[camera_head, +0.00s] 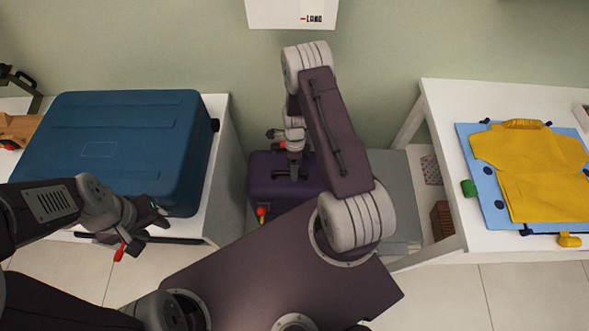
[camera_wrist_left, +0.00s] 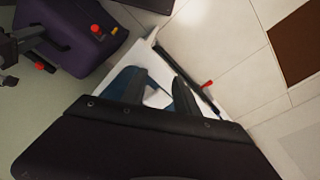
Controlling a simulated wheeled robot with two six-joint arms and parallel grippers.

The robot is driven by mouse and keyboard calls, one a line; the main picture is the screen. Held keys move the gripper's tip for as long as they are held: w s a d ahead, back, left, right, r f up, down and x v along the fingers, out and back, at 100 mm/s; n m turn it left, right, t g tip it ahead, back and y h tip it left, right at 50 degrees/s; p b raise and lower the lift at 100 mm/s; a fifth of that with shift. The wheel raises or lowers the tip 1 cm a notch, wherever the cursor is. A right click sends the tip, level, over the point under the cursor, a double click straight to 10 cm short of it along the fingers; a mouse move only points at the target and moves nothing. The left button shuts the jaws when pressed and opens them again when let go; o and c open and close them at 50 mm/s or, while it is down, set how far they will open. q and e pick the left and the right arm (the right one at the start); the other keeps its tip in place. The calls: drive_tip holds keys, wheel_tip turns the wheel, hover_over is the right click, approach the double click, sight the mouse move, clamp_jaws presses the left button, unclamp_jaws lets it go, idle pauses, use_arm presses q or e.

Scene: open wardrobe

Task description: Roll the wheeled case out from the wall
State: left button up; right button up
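The purple wheeled case (camera_head: 264,172) stands on the floor by the wall, in the gap between the white furniture. It also shows at the upper left of the left wrist view (camera_wrist_left: 85,35). My right gripper (camera_head: 292,172) is over the top of the case, at its handle area. My own arm covers much of the case, and whether the fingers are closed on a handle is unclear. My left gripper (camera_head: 150,216) is apart from the case, in front of the blue suitcase. Its two fingers are spread and empty in the left wrist view (camera_wrist_left: 157,90).
A large blue suitcase (camera_head: 120,140) lies on the white cabinet (camera_head: 222,180) at left. A grey box (camera_head: 397,185) stands right of the case. A white table (camera_head: 440,105) at right bears a yellow shirt (camera_head: 530,165) on a blue board. Tiled floor (camera_head: 510,295) lies in front.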

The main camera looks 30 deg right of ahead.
drive_tip(key=shift+w+f, duration=0.1)
clamp_jaws()
idle(1.3)
